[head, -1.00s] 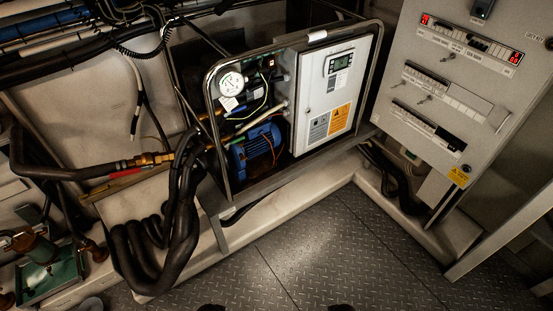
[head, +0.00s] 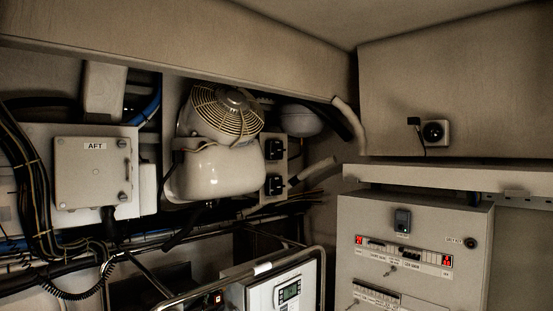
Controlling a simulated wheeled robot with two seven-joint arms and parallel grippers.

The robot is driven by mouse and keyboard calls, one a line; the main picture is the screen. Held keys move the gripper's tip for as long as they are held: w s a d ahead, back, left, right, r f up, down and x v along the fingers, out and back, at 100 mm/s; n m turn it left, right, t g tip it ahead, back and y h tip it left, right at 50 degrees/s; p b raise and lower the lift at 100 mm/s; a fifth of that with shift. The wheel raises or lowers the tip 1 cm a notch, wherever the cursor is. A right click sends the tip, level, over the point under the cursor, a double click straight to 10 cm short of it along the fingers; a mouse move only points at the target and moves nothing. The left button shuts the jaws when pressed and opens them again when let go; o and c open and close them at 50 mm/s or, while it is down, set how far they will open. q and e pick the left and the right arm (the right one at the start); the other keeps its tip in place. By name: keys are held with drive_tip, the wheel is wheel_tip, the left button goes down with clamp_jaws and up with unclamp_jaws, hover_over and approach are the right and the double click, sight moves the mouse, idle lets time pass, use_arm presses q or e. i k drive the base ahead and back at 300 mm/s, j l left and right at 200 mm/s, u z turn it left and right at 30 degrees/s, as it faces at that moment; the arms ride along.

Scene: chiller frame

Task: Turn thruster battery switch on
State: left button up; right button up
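No switch in the head view carries a label I can read as thruster battery. Two black switches or sockets, an upper one (head: 274,149) and a lower one (head: 275,185), sit on a small pale plate right of the white fan unit; I cannot tell their setting. A grey control panel (head: 370,215) at the lower right has a dark blue-grey device (head: 402,220), a black round knob or lock (head: 470,243), red lit displays and a small key-like switch (head: 390,270). Neither of my grippers is in view.
A grey box marked AFT (head: 92,172) and black cables (head: 35,170) are at the left. A white fan unit (head: 213,170) hangs in the middle. A metal tube frame (head: 322,275) surrounds a white cabinet (head: 265,293) below. A ledge (head: 440,177) runs above the panel.

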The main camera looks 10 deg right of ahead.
sight(278, 150)
drive_tip(key=i, duration=0.25)
drive_tip(key=i+z, duration=0.4)
drive_tip(key=i+j+z, duration=0.2)
drive_tip(key=z, duration=0.15)
drive_tip(key=i+j, duration=0.05)
drive_tip(key=i, duration=0.05)
